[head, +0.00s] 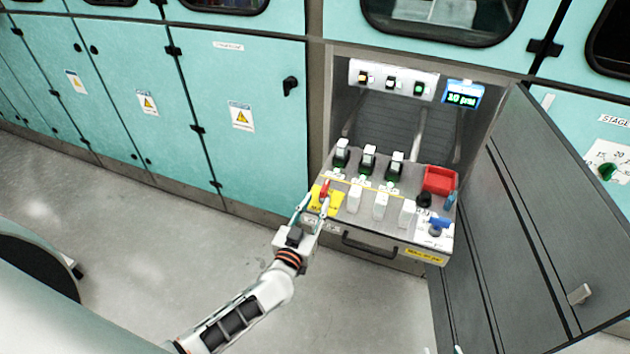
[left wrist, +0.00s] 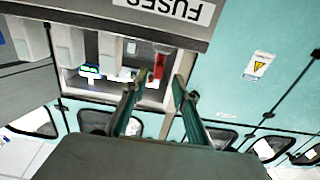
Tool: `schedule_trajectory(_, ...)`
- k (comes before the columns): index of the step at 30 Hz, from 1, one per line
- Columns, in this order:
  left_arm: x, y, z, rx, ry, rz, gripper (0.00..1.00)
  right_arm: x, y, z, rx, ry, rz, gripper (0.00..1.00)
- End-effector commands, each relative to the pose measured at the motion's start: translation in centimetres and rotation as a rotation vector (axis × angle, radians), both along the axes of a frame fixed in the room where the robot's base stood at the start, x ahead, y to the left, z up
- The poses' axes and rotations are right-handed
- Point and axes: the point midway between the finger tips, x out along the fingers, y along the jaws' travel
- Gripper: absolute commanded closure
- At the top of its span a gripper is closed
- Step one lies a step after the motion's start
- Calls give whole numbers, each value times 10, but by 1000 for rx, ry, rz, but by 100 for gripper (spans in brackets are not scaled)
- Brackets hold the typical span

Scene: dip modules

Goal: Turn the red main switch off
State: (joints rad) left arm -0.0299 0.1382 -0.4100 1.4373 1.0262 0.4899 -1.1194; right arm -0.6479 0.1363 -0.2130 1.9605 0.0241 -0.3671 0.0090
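The red main switch (head: 324,188) stands on a yellow plate (head: 334,203) at the left front of the pulled-out drawer. My left gripper (head: 314,203) is at the drawer's front left corner, close to the switch. Its fingers are apart with nothing held. In the left wrist view, the red handle (left wrist: 158,66) shows beyond and between the fingertips (left wrist: 158,84), nearer the left one. I cannot tell whether a finger touches it. Small pale tips at the bottom edge of the head view may be my right gripper (head: 442,350); the rest is cut off.
The drawer (head: 340,233) holds several white fuse blocks (head: 381,206), black-green switches (head: 368,158), a red bin (head: 439,180) and a blue-handled part (head: 438,226). A dark open door (head: 535,220) stands at the right. Teal cabinets (head: 245,150) line the left. The floor in front is clear.

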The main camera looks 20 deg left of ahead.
Motion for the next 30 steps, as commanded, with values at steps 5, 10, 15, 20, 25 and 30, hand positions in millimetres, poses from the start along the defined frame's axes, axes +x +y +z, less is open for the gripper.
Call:
schedule_trajectory(5, 25, -1, 0, 2, -2, -1, 72, -7, -1, -12, -3, 17, 1, 60)
schedule_trajectory(10, 51, -2, -1, 2, -1, -3, 72, -8, -1, -18, -5, 20, 2, 60)
schedule_trajectory(15, 67, -3, -1, 1, 1, -3, 72, -6, -1, -19, -4, 15, 1, 60)
schedule_trajectory(20, 72, -3, 0, 1, 0, -3, 72, -3, -1, -16, -2, 7, 1, 60)
schedule_trajectory(25, 72, -3, 0, 1, 0, -3, 72, -2, -1, -15, -1, 4, 2, 60)
schedule_trajectory(30, 72, -3, 0, 1, 0, -3, 100, -2, -1, -15, -1, 5, 2, 60)
